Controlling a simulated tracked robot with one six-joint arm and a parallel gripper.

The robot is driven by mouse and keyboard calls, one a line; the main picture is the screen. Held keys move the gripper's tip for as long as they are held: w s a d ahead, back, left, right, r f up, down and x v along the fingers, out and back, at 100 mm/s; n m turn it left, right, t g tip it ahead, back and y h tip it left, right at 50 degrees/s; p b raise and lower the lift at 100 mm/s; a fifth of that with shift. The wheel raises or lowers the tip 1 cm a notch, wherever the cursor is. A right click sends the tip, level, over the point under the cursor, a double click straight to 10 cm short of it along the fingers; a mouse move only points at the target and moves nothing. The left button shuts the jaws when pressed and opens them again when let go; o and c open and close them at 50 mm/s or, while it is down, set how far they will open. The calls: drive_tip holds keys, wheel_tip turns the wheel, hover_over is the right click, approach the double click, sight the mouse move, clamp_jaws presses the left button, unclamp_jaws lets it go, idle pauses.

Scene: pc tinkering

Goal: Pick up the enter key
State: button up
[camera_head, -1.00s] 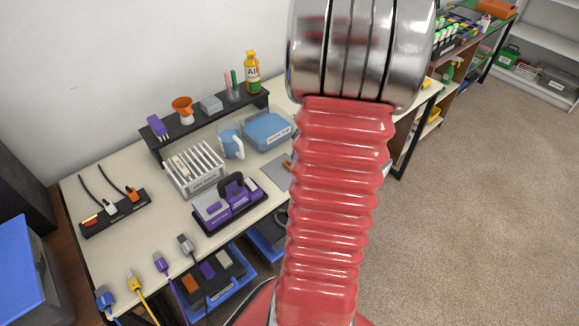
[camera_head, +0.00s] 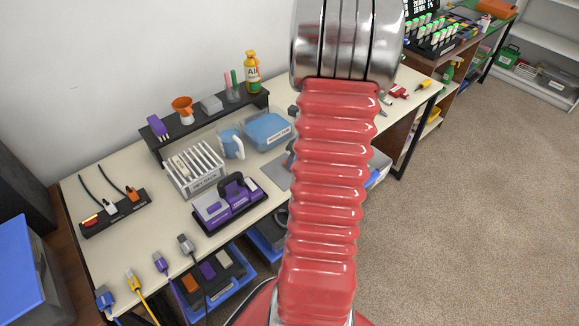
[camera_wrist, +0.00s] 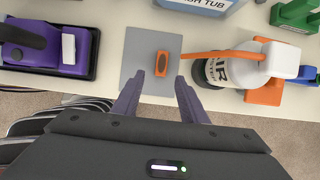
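A small orange piece with a dark oval face, which looks like the enter key (camera_wrist: 162,64), lies on a grey mat (camera_wrist: 139,51) in the wrist view. I cannot read any marking on it. My gripper (camera_wrist: 157,80) is open and empty, its two purple fingers apart. The orange piece is just past the fingertips, between their lines. The grey mat also shows in the head view (camera_head: 273,174), where my arm hides the orange piece and my gripper.
A white bottle with an orange tube (camera_wrist: 228,68) stands close right of the mat. A purple device on a black tray (camera_wrist: 46,48) is to the left. A blue tub (camera_wrist: 205,5) is behind. The table's front edge lies under my fingers.

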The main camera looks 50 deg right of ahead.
drive_tip(key=shift+w+x, duration=0.1)
drive_tip(key=shift+x, duration=1.2)
drive_tip(key=shift+w+x, duration=0.15)
drive_tip(key=shift+x, duration=1.15)
drive_tip(key=shift+d+r, duration=0.15)
clamp_jaws()
